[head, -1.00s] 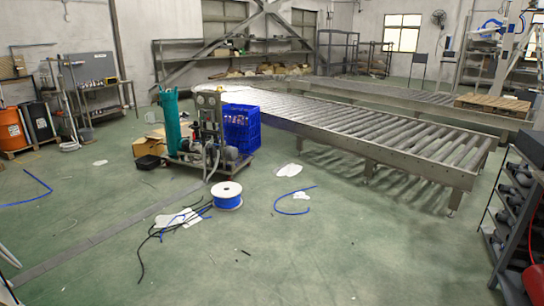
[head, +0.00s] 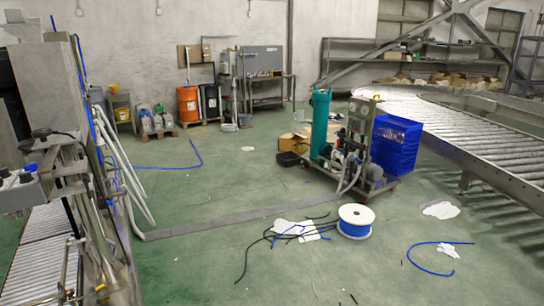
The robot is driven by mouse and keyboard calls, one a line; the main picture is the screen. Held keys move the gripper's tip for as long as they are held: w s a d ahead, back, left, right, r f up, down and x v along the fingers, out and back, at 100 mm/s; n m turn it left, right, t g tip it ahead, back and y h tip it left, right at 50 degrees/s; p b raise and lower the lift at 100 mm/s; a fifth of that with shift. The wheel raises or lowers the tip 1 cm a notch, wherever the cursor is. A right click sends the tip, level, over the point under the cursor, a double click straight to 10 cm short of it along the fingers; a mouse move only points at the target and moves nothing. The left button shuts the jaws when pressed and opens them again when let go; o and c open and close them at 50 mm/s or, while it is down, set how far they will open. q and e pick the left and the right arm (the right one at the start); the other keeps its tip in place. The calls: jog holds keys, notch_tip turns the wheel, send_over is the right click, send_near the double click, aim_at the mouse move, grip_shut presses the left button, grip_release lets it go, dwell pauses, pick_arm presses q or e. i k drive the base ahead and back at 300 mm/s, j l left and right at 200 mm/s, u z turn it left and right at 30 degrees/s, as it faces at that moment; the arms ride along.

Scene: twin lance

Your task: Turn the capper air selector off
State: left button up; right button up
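No air selector can be made out for certain. A machine (head: 45,90) with tall grey panels, metal brackets and hoses stands at the left edge; I cannot tell whether it is the capper. A small grey box (head: 22,192) with dark knobs or buttons and a blue spot sits on its near side, cut off by the left edge. Its markings are too small to read. Neither of my grippers shows in the head view.
A pump cart (head: 350,155) with a teal cylinder stands mid-floor beside a blue crate (head: 396,146). A hose spool (head: 355,220), loose hoses (head: 290,235) and white sheets lie on the floor. A roller conveyor (head: 475,135) is at right. Green floor (head: 200,265) in front is largely clear.

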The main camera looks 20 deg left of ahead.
aim_at(32, 168)
jog(key=i+j+u, duration=0.1)
jog(key=u, duration=0.35)
jog(key=i+u, duration=0.25)
jog(key=u, duration=0.2)
jog(key=i+u, duration=0.2)
jog(key=u, duration=0.2)
jog(key=i+l+u, duration=0.15)
jog(key=u, duration=0.3)
jog(key=i+l+u, duration=0.15)
jog(key=u, duration=0.3)
jog(key=i+l+u, duration=0.2)
jog(key=u, duration=0.25)
